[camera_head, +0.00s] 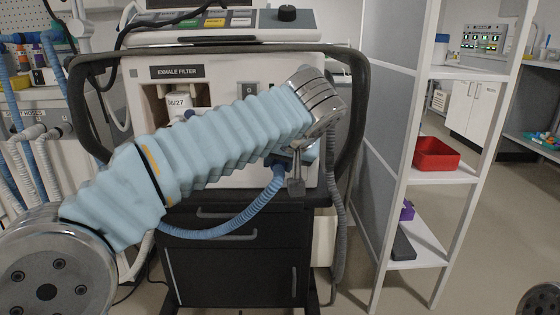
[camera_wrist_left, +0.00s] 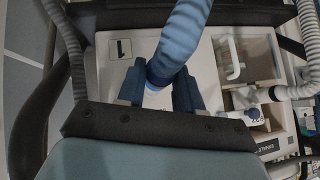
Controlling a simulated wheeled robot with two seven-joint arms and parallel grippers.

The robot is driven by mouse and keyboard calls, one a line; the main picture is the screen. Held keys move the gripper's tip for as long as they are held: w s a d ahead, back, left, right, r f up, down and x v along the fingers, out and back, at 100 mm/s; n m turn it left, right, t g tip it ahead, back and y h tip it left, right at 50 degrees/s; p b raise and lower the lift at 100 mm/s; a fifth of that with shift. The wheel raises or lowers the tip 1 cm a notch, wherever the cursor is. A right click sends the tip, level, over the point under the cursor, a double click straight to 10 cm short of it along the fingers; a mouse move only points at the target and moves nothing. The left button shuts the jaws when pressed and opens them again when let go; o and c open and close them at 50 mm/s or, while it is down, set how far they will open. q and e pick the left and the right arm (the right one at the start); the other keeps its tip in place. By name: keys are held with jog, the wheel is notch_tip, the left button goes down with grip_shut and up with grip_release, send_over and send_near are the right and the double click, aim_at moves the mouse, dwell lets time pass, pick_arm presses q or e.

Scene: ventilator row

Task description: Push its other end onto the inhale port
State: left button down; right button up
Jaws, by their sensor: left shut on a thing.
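My left gripper (camera_head: 298,172) is at the front of the white ventilator (camera_head: 228,93), at its right side. In the left wrist view, the fingers of my left gripper (camera_wrist_left: 160,90) are shut on the end of the ribbed blue hose (camera_wrist_left: 178,45). The hose end faces the white panel. A pale ring shows at its tip; I cannot tell whether it is on a port. The inhale port is not visible. In the head view the blue hose (camera_head: 236,228) sags down and left from the gripper, then passes behind my arm. Its far end is hidden. My right gripper is not in view.
The exhale filter (camera_head: 183,104) sits in its bay, left of my gripper. A dark rail (camera_head: 357,100) curves around the ventilator, close to my wrist. Dark drawers (camera_head: 232,262) are below. A white shelf with a red bin (camera_head: 436,154) stands at right.

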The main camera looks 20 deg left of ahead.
pick_arm(q)
jog(key=shift+w+a+p, duration=0.25)
jog(key=shift+w+p, duration=0.2)
jog(key=shift+w, duration=0.45)
jog(key=shift+w+a+p, duration=0.25)
jog(key=shift+w+p, duration=0.15)
jog(key=shift+w, duration=0.45)
jog(key=shift+w+r, duration=0.15)
jog(key=shift+w+a+p, duration=0.2)
jog(key=shift+w+p, duration=0.25)
jog(key=shift+w, duration=0.15)
jog(key=shift+w+a+p, duration=0.15)
jog(key=shift+w+p, duration=0.3)
jog(key=shift+w, duration=0.15)
dwell(0.3)
jog(key=c, duration=0.7)
grip_release()
